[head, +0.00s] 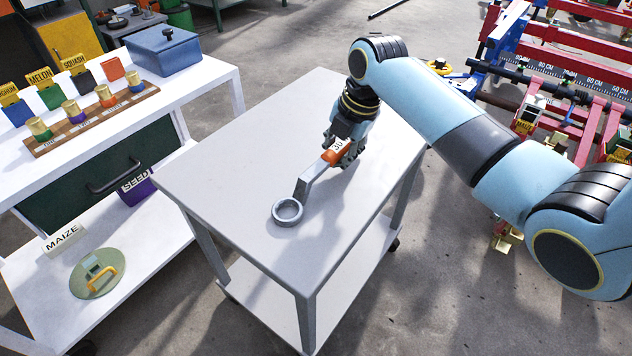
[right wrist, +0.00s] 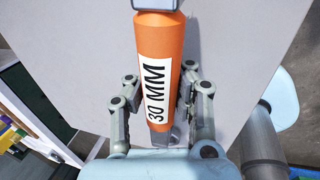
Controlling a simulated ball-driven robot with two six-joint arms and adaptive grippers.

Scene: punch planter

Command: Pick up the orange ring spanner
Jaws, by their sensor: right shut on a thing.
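The ring spanner has a grey shaft and ring end (head: 288,211) and an orange handle with a white label. The ring end points toward the front left of the grey trolley top (head: 235,150). My right gripper (head: 342,152) is shut on the orange handle. My left gripper is not in view.
A white bench (head: 205,85) at left holds a blue box (head: 163,52), a wooden rack (head: 95,122) of small containers and crop signs. Its lower shelf has a MAIZE sign (head: 63,239) and a round green plate (head: 82,283). A red frame (head: 560,55) stands at right.

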